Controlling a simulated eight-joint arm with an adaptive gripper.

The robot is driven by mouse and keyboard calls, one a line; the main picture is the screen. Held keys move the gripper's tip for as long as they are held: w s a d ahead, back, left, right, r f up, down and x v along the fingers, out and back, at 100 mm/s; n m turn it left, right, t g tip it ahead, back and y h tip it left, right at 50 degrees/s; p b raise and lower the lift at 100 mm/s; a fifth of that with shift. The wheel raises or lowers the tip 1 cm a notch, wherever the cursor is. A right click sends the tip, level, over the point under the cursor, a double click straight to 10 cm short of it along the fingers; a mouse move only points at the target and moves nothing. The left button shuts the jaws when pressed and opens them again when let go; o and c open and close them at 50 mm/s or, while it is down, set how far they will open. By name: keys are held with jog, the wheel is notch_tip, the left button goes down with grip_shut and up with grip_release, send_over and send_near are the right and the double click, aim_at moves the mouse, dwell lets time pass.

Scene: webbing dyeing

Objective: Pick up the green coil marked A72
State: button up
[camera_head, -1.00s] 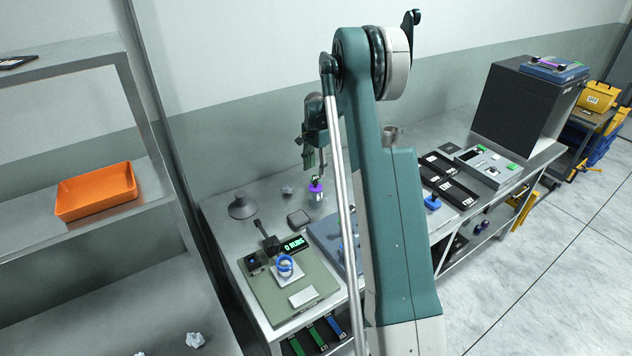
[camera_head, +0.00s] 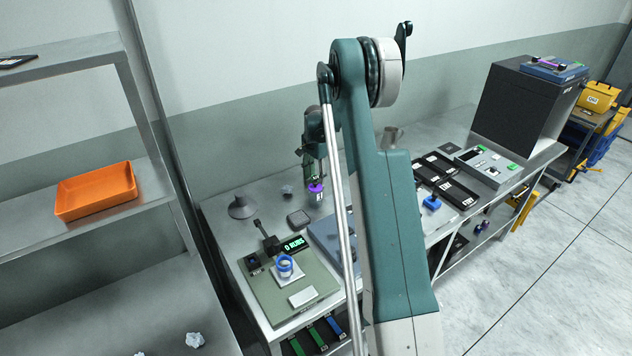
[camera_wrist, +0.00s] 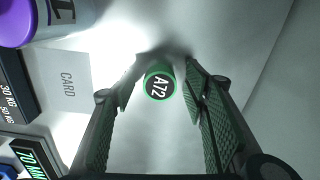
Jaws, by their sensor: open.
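The green coil marked A72 (camera_wrist: 159,82) shows its round end in the wrist view, with a dark face and white lettering inside a green rim. My gripper (camera_wrist: 158,84) is open. Its two green ribbed fingers lie to the left and right of the coil in that view, with gaps showing. I cannot tell how far the fingertips are from it in depth. In the head view my gripper (camera_head: 313,172) hangs low over the back of the bench, and the coil is not clearly seen there.
A purple-topped white container (camera_head: 316,193) stands close by my gripper; its purple part (camera_wrist: 22,20) fills the upper left of the wrist view. A pale card (camera_wrist: 66,80) lies left of the coil. A grey cone-shaped object (camera_head: 241,207) stands further left on the bench.

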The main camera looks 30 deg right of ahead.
aim_at(315, 177)
jog(key=c, duration=1)
jog(key=shift+o, duration=0.2)
jog(key=shift+r, duration=0.1)
notch_tip(315, 177, up, 10)
dwell(0.6)
